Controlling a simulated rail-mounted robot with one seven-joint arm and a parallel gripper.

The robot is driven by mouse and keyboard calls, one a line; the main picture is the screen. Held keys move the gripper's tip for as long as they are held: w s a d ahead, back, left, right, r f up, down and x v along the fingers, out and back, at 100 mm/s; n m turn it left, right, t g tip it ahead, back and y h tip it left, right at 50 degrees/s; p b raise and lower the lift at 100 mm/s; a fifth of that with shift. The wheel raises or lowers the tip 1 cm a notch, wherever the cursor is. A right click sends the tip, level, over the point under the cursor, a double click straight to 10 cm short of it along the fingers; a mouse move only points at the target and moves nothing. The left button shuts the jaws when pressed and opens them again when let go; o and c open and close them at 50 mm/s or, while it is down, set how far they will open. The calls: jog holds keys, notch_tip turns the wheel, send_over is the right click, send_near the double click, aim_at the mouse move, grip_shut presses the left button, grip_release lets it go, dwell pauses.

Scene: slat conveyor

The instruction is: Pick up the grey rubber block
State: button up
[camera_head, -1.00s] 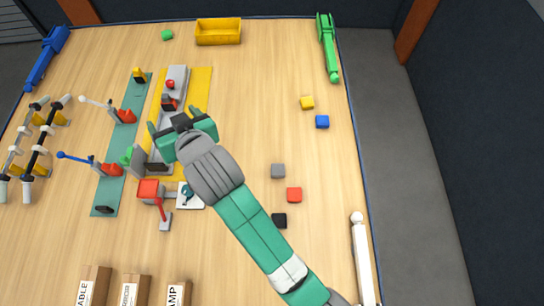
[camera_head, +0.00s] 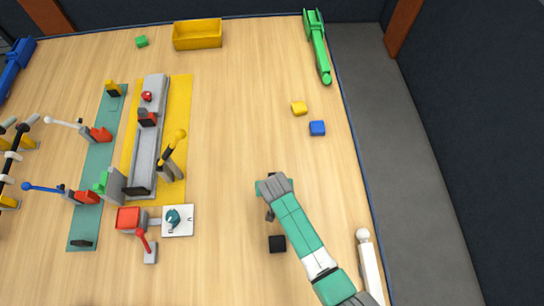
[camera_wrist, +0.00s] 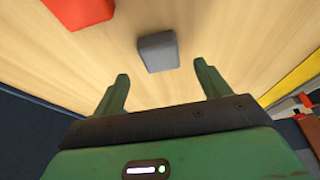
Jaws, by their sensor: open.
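The grey rubber block (camera_wrist: 158,52) lies on the wooden table in the wrist view, just beyond my fingertips and roughly centred between them. My gripper (camera_wrist: 161,76) is open and empty, with its two green fingers apart and the block not between them. In the head view my gripper (camera_head: 268,190) is over the right-centre of the table, and my arm hides the grey block there.
A red block (camera_wrist: 78,12) lies left of the grey one in the wrist view. A fixture with levers (camera_head: 145,150) stands left.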

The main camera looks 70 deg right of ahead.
jog(key=b+x, duration=0.1)
jog(key=x, duration=0.4)
jog(key=shift+a, duration=0.1)
jog(key=c, duration=1.1)
jog(key=shift+r, duration=0.15)
